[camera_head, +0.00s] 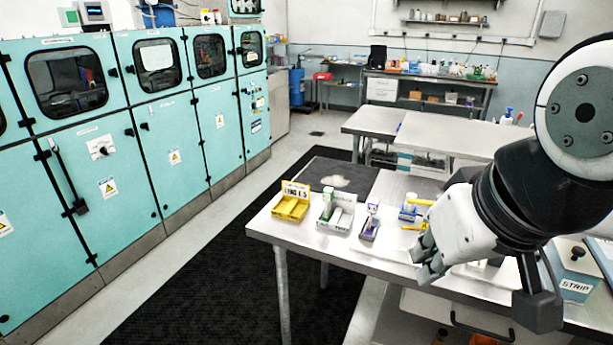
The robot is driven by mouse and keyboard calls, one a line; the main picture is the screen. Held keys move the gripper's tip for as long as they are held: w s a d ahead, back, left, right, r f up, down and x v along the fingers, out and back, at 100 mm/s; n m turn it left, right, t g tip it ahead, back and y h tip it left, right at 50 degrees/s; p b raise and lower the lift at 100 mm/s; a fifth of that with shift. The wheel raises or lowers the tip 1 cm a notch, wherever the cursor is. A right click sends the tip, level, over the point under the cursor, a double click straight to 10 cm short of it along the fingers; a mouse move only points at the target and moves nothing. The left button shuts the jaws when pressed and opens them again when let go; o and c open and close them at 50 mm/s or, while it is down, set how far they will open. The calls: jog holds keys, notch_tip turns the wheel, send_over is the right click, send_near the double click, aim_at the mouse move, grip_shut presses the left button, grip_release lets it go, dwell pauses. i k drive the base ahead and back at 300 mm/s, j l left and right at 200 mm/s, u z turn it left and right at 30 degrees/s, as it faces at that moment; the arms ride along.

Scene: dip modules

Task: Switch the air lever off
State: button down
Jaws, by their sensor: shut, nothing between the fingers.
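I cannot tell for sure which part is the air lever. Two yellow handle-like pieces (412,227) stick out beside my gripper on the steel table, partly hidden by my arm. A small rotary switch on a white plate (102,147) and a long black handle (68,178) are on the left teal cabinet door, far from my gripper. My gripper (428,264) is over the table's front part, pointing down and left, with its fingers together and nothing visible between them.
Teal cabinets (180,140) line the left wall. A black floor mat (215,290) lies between them. More benches stand behind.

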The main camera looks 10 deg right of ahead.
aim_at(423, 202)
jog(key=i+z, duration=0.15)
jog(key=z, duration=0.45)
jog(key=i+l, duration=0.1)
jog(key=i, duration=0.4)
jog(key=i+l+z, duration=0.15)
jog(key=i, duration=0.4)
